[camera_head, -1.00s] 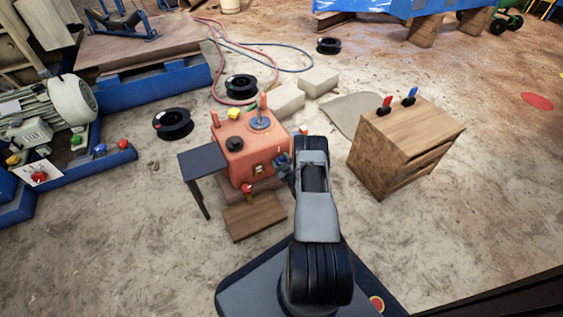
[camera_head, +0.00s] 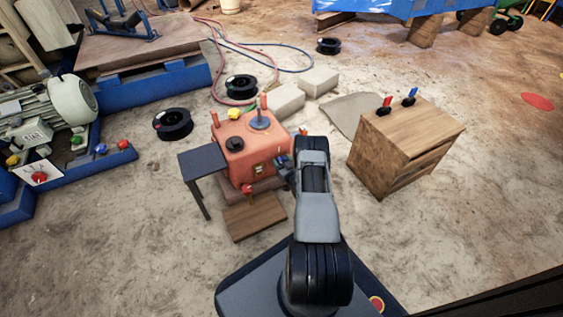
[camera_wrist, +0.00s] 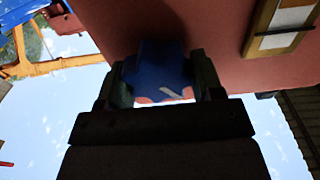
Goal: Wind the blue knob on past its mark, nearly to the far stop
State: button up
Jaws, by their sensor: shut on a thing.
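The blue knob (camera_wrist: 160,72) is on the side face of the red box (camera_wrist: 222,30), with a short pale line on it toward the lower right. My gripper (camera_wrist: 160,82) is shut on the knob, one dark finger on each side of it. In the head view the red box (camera_head: 246,165) stands at the middle, and my gripper (camera_head: 283,166) meets its right side. There my arm and gripper mostly hide the knob. No mark or stop on the box beside the knob can be made out.
A framed white plate (camera_wrist: 288,28) is on the box face near the knob. A black side table (camera_head: 203,161) stands left of the box, a wooden cabinet (camera_head: 385,158) to the right. A plank (camera_head: 255,215) lies in front. Bare floor separates box and cabinet.

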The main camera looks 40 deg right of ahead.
jog(key=m, duration=0.4)
jog(key=shift+s+d+f+m, duration=0.1)
jog(key=shift+f+m, duration=0.05)
jog(key=shift+m, duration=0.25)
jog(key=m, duration=0.3)
jog(key=shift+m, duration=0.3)
jog(key=m, duration=0.4)
jog(key=shift+d+f+m, duration=0.1)
jog(key=shift+f+m, duration=0.05)
jog(key=shift+m, duration=0.15)
jog(key=m, duration=0.3)
jog(key=shift+f+m, duration=0.1)
jog(key=shift+m, duration=0.2)
jog(key=m, duration=0.7)
jog(key=shift+f, duration=0.15)
jog(key=m, duration=0.6)
jog(key=shift+f+m, duration=0.1)
jog(key=shift+m, duration=0.2)
jog(key=o, duration=0.9)
